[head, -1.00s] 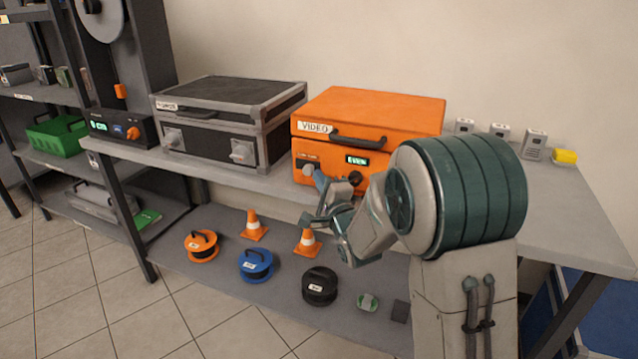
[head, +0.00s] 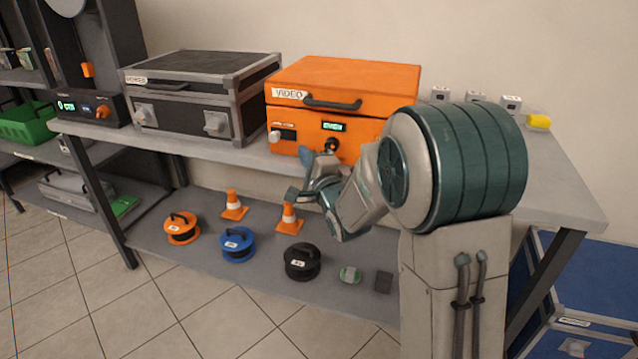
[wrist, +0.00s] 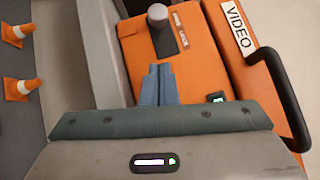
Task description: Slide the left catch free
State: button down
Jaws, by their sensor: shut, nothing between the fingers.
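The orange case marked VIDEO (head: 345,90) stands on the bench with its lid down. Its grey left catch (head: 275,136) sits at the left end of a dark plate on the front face. In the wrist view the catch (wrist: 158,16) stands at the far end of that plate (wrist: 165,42), beside small lettering I cannot read. My gripper (head: 305,152) is shut and empty. Its blue fingertips (wrist: 158,68) are in front of the case, right of the catch and apart from it. My arm hides the case's lower right front.
A dark knob (head: 332,146) and a green display (head: 333,126) are close to my fingers. The lid handle (head: 333,104) juts out above. A black case (head: 195,100) stands left. The lower shelf holds cable reels (head: 302,262) and cones (head: 289,218).

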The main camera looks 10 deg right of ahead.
jog(key=v, duration=0.9)
jog(key=shift+a, duration=0.25)
